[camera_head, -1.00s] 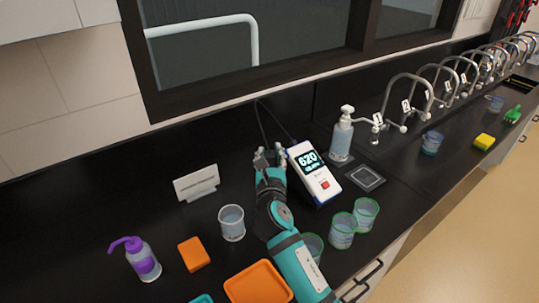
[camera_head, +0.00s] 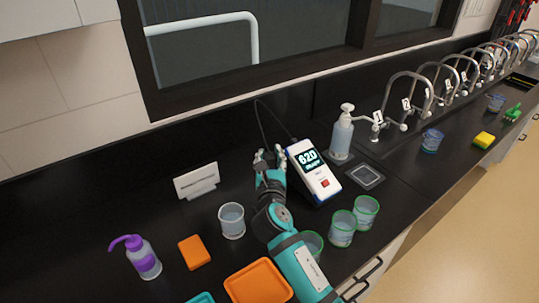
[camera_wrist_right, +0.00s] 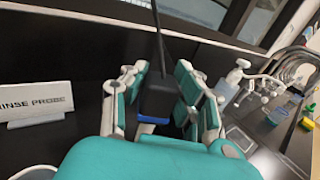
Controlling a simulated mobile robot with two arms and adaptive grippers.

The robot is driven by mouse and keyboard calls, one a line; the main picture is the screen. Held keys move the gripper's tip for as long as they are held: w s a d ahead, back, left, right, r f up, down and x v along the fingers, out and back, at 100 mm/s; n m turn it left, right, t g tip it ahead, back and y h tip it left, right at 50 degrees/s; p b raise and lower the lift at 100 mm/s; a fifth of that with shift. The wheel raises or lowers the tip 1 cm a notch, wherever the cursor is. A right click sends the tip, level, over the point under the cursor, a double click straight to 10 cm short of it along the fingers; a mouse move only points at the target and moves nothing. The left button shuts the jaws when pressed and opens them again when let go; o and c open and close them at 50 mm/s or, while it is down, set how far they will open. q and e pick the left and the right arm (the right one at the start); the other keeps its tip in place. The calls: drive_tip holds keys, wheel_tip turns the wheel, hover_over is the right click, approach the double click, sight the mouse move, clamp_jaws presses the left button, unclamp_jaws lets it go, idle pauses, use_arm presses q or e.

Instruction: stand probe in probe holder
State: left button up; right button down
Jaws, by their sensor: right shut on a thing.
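My right gripper (camera_head: 268,156) is above the black counter, just left of the white meter (camera_head: 315,172) that reads 620. In the right wrist view its teal-padded fingers are closed around the probe (camera_wrist_right: 158,97), a dark block with a blue lower edge. A black cable (camera_wrist_right: 157,40) runs up from it. In the head view the probe is mostly hidden by the gripper. I cannot make out a probe holder; it may be hidden behind the gripper or arm. My left gripper is not in view.
A white sign (camera_head: 197,181) reading "rinse probe" in the wrist view stands left. A beaker (camera_head: 232,220), orange sponge (camera_head: 194,252), purple wash bottle (camera_head: 142,257) and orange tray (camera_head: 258,283) are nearby. Green-rimmed beakers (camera_head: 342,228) and a pump bottle (camera_head: 341,137) stand right.

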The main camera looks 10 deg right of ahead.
drive_tip(key=shift+f, duration=0.1)
idle(0.3)
drive_tip(key=shift+f+b, duration=1.95)
drive_tip(key=shift+f, duration=1.2)
drive_tip(key=shift+c, duration=1.5)
unclamp_jaws()
drive_tip(key=shift+s, duration=0.1)
drive_tip(key=shift+s+a+r+p, duration=0.1)
drive_tip(key=shift+s+r+p, duration=0.05)
drive_tip(key=shift+s+p, duration=0.25)
drive_tip(key=shift+s+a+r+p, duration=0.15)
drive_tip(key=shift+s+p, duration=0.15)
drive_tip(key=shift+s, duration=0.2)
drive_tip(key=shift+s+a+r+p, duration=0.15)
drive_tip(key=shift+s+p, duration=0.4)
drive_tip(key=shift+s, duration=0.45)
drive_tip(key=shift+s+a+r+p, duration=0.15)
drive_tip(key=shift+s+p, duration=0.35)
drive_tip(key=shift+s, duration=0.5)
drive_tip(key=shift+f, duration=0.1)
